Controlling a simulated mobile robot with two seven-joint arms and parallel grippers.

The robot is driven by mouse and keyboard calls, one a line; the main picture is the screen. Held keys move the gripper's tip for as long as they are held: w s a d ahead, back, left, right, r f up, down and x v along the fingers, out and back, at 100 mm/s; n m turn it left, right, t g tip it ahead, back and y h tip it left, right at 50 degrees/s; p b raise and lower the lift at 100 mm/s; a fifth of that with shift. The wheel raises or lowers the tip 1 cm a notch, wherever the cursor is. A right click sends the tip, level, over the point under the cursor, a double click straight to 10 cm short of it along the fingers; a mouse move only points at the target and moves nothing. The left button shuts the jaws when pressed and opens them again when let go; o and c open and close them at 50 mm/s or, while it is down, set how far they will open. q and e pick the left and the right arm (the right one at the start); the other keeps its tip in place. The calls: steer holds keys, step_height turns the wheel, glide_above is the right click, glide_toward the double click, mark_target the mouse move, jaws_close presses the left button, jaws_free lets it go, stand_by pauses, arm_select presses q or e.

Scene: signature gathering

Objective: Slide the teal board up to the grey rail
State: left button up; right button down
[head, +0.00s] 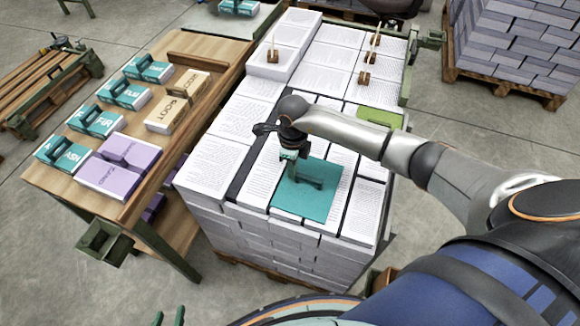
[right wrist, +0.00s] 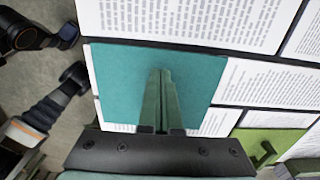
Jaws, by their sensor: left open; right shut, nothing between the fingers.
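The teal board (head: 307,203) lies flat on the printed sheets atop the stack, near its front edge. It also fills the middle of the right wrist view (right wrist: 115,85). My right gripper (head: 293,172) is shut and empty over the board's far-left part; its closed fingers show over the board in the right wrist view (right wrist: 160,75). Whether they touch it I cannot tell. A dark strip (head: 243,170) runs along the sheets left of the board; I cannot tell whether it is the grey rail. My left gripper (head: 170,317) is open at the bottom edge, far from the board.
An olive-green board (head: 380,117) lies at the stack's right side. White blocks with small wooden-handled pieces (head: 272,56) stand at the back. A wooden table (head: 60,180) with teal, tan and purple blocks is on the left. My right arm crosses above the stack's right side.

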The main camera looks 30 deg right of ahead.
steer(key=s+d+p, duration=0.1)
steer(key=s+d, duration=0.3)
steer(key=s, duration=0.1)
steer(key=s+d+p, duration=0.2)
steer(key=s+d, duration=0.3)
steer(key=shift+s+d, duration=0.3)
steer(key=shift+s, duration=0.05)
arm_select(q)
step_height(320, 180, up, 4)
steer(key=shift+f, duration=0.1)
arm_select(e)
steer(key=shift+w, duration=0.1)
